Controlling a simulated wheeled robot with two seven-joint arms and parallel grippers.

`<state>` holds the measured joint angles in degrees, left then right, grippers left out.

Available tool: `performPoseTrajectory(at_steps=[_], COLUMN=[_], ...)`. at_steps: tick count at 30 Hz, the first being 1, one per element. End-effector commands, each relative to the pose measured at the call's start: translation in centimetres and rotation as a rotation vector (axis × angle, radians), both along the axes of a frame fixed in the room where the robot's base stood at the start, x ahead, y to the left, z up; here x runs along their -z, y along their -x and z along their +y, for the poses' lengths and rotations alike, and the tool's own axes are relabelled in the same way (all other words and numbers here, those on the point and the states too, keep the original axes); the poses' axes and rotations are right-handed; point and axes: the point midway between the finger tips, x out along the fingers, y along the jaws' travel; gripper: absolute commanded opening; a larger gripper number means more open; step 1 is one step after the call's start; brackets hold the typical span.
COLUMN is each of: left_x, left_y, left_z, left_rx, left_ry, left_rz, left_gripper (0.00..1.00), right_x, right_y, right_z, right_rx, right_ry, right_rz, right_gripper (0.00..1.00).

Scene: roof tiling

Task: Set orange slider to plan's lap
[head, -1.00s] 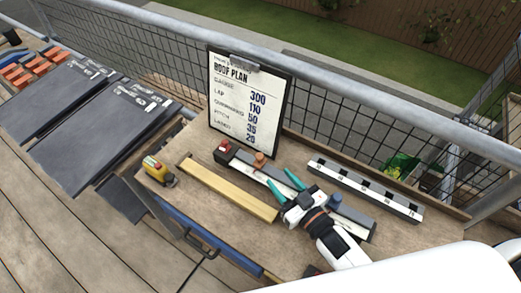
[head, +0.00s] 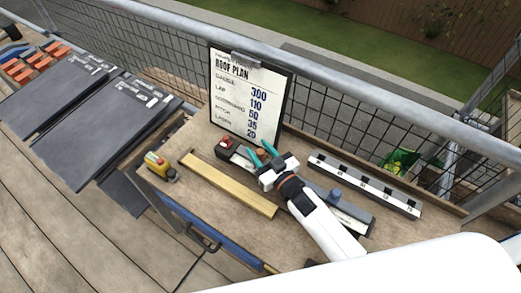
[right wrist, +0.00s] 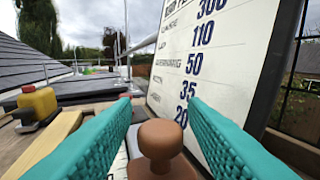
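The roof plan board (head: 250,95) stands upright at the back of the bench and reads lap 110. My right gripper (head: 261,152) reaches over the rail tool (head: 350,218) with its teal fingers spread. In the right wrist view, the orange slider's brownish knob (right wrist: 160,140) sits between the two open fingers (right wrist: 160,125), with a gap on each side. A red block (head: 228,144) marks the rail's left end, and a blue-grey slider (head: 337,195) sits farther right. My left gripper is not in view.
A pale wooden batten (head: 230,185) lies in front of the rail. A yellow tool with a red top (head: 157,166) is at the bench's left. A marked black-and-white bar (head: 365,184) lies at the back right. Dark slates (head: 105,130) lie left.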

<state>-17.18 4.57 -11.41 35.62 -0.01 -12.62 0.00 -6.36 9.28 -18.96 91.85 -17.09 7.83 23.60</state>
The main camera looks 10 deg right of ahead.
Motion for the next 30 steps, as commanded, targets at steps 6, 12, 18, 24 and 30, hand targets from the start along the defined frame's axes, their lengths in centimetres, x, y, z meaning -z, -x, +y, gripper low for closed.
performPoseTrajectory(at_steps=[6, 12, 18, 24, 30], left_x=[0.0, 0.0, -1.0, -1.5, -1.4], left_y=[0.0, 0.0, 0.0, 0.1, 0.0], left_z=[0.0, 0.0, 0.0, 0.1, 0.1], left_rx=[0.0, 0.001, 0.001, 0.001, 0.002], left_ry=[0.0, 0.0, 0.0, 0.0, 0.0], left_rz=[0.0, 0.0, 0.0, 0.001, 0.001], left_gripper=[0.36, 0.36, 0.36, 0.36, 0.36], right_x=[0.0, 0.0, -0.1, 0.0, 0.1], right_y=[0.0, 0.1, 1.7, 3.3, 3.2], right_z=[0.0, -0.1, -1.7, -3.2, -3.3], right_rx=[0.0, 0.0, 0.001, 0.001, 0.002], right_ry=[0.0, 0.0, 0.004, 0.003, 0.003], right_rz=[0.0, 0.0, 0.003, 0.002, 0.002], right_gripper=[0.03, 0.0, 0.0, 0.0, 0.0])
